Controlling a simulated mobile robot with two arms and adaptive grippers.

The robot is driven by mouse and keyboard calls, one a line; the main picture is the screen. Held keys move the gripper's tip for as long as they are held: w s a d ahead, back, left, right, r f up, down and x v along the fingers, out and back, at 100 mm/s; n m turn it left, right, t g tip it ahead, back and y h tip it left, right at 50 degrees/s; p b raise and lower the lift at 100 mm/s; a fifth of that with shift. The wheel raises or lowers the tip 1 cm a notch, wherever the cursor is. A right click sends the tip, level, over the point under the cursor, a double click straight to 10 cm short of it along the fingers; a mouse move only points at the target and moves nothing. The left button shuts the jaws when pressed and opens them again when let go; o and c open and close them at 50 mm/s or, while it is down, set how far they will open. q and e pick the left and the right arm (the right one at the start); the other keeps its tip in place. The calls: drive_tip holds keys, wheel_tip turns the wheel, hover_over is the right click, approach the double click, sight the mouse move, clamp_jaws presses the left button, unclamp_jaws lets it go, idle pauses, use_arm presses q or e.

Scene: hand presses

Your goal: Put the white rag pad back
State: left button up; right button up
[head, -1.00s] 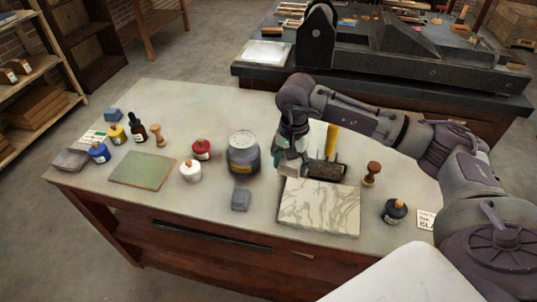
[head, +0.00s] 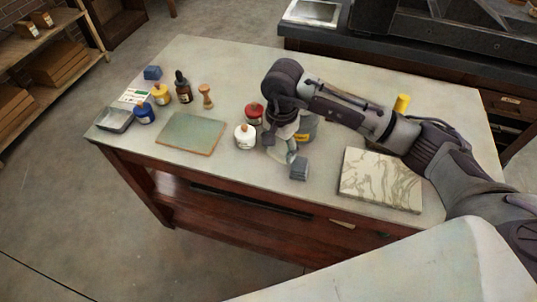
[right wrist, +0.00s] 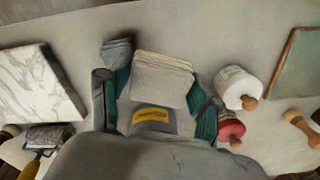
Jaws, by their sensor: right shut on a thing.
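The white rag pad (right wrist: 162,78) is a folded off-white cloth block. In the right wrist view it sits between the green-padded fingers of my right gripper (right wrist: 163,98), which is shut on it. The rag pad is mostly hidden there by the gripper. The grey pad also shows in the right wrist view (right wrist: 117,51), beyond the left finger. My left gripper is out of view.
A marbled slab (head: 381,181) lies at the right and a green plate (head: 190,134) at the left. Ink bottles and a grey block (head: 114,119) occupy the left end.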

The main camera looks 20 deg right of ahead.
sight(268, 153)
drive_tip(key=shift+w+a+f, duration=0.4)
drive_tip(key=shift+a+f, duration=0.05)
drive_tip(key=shift+a, duration=0.2)
drive_tip(key=shift+w+a+f, duration=0.4)
drive_tip(key=shift+a, duration=0.2)
drive_tip(key=shift+f+p, duration=0.25)
drive_tip(key=shift+p, duration=0.05)
wheel_tip(268, 153, down, 3)
drive_tip(key=shift+f+p, duration=0.15)
drive_tip(key=shift+p, duration=0.3)
drive_tip(key=shift+f, duration=0.25)
drive_tip(key=o, duration=1.1)
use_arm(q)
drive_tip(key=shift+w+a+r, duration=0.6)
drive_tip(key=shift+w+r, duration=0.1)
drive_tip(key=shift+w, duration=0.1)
